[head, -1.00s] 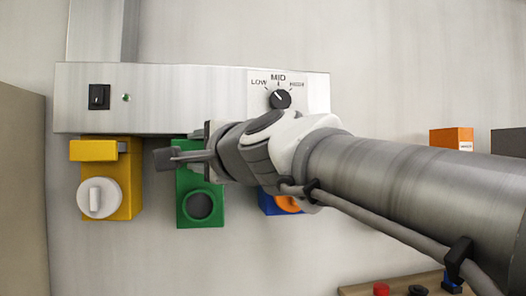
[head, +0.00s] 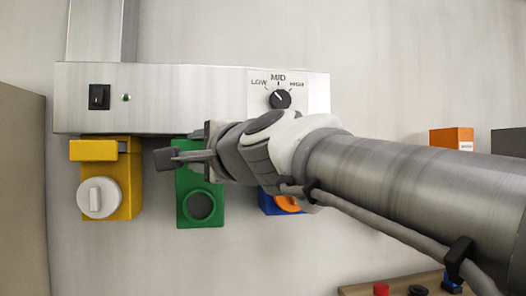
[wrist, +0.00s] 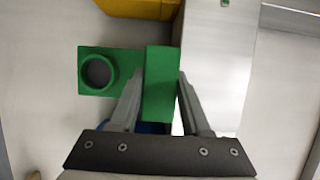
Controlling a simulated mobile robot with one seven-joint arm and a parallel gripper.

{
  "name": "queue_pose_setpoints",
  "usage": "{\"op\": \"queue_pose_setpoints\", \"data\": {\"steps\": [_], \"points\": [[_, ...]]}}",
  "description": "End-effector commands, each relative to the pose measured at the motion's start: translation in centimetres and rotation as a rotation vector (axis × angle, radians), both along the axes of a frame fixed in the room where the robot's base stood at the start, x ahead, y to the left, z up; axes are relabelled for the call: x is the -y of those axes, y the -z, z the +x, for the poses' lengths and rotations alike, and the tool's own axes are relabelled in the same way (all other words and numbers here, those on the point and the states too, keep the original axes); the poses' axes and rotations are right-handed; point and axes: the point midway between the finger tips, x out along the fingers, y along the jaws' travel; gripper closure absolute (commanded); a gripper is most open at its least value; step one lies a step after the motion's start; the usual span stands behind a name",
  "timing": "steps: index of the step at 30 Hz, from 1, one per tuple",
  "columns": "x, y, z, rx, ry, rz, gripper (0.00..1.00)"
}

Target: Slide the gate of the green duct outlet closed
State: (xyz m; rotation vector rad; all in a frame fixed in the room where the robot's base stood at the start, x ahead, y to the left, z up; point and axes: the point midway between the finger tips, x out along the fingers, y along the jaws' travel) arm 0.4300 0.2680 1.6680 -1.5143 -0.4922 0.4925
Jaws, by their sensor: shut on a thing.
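The green duct outlet (head: 201,207) hangs under the steel duct panel, between the yellow and blue ones. Its round dark opening is uncovered in both views. In the wrist view, the outlet's green face with the opening (wrist: 97,71) lies to the left, and the raised green gate block (wrist: 160,85) lies to the right of it. My gripper (wrist: 160,76) has one finger on each side of this block and is shut on it. In the head view, my gripper (head: 180,158) reaches across the top of the green outlet and hides part of it.
The yellow outlet (head: 126,185) with a white knob (head: 99,197) is to the left. The blue outlet (head: 267,202) with an orange part is to the right, partly behind my arm. The steel panel (head: 190,95) carries a switch and a dial (head: 280,99).

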Motion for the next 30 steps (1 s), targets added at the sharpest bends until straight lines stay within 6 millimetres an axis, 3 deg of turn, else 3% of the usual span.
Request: {"op": "queue_pose_setpoints", "data": {"steps": [13, 22, 30], "points": [[0.0, 0.0, 0.2, 0.000, 0.001, 0.000, 1.00], [-0.7, 0.1, 2.9, -0.001, 0.000, -0.001, 1.00], [-0.7, 0.0, 3.1, 0.001, 0.001, 0.001, 1.00]]}}
